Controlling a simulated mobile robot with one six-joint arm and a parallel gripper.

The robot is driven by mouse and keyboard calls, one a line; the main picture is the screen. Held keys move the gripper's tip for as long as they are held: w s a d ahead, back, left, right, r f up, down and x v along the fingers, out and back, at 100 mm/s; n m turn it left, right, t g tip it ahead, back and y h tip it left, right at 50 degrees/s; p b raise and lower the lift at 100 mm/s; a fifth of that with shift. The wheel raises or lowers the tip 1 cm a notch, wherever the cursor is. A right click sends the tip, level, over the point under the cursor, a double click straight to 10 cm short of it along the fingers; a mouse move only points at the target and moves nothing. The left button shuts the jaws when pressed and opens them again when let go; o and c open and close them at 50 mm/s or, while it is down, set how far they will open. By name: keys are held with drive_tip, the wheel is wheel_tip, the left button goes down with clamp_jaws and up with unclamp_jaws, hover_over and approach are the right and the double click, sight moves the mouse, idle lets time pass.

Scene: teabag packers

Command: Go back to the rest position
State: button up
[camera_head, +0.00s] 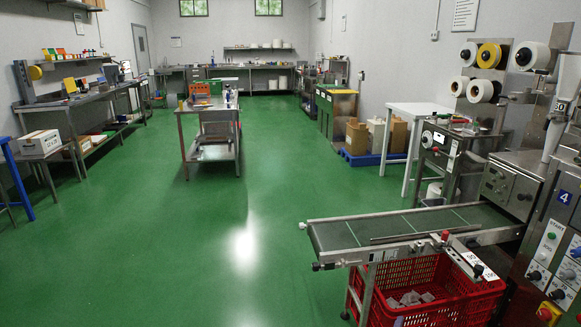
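My gripper and arm do not show in the camera_head view, so I cannot see whether anything is held. A teabag packing machine (511,186) with rolls on top stands at the right. Its flat green conveyor (372,231) reaches left from it and carries no packets that I can see. A red crate (447,311) stands under the conveyor, with several small pale packets (408,299) inside.
Green floor (180,255) is clear at the left and centre. A steel worktable (212,110) stands mid-room. Benches (85,97) line the left wall. A white table (418,108) and a blue pallet (362,158) with boxes stand beyond the machine.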

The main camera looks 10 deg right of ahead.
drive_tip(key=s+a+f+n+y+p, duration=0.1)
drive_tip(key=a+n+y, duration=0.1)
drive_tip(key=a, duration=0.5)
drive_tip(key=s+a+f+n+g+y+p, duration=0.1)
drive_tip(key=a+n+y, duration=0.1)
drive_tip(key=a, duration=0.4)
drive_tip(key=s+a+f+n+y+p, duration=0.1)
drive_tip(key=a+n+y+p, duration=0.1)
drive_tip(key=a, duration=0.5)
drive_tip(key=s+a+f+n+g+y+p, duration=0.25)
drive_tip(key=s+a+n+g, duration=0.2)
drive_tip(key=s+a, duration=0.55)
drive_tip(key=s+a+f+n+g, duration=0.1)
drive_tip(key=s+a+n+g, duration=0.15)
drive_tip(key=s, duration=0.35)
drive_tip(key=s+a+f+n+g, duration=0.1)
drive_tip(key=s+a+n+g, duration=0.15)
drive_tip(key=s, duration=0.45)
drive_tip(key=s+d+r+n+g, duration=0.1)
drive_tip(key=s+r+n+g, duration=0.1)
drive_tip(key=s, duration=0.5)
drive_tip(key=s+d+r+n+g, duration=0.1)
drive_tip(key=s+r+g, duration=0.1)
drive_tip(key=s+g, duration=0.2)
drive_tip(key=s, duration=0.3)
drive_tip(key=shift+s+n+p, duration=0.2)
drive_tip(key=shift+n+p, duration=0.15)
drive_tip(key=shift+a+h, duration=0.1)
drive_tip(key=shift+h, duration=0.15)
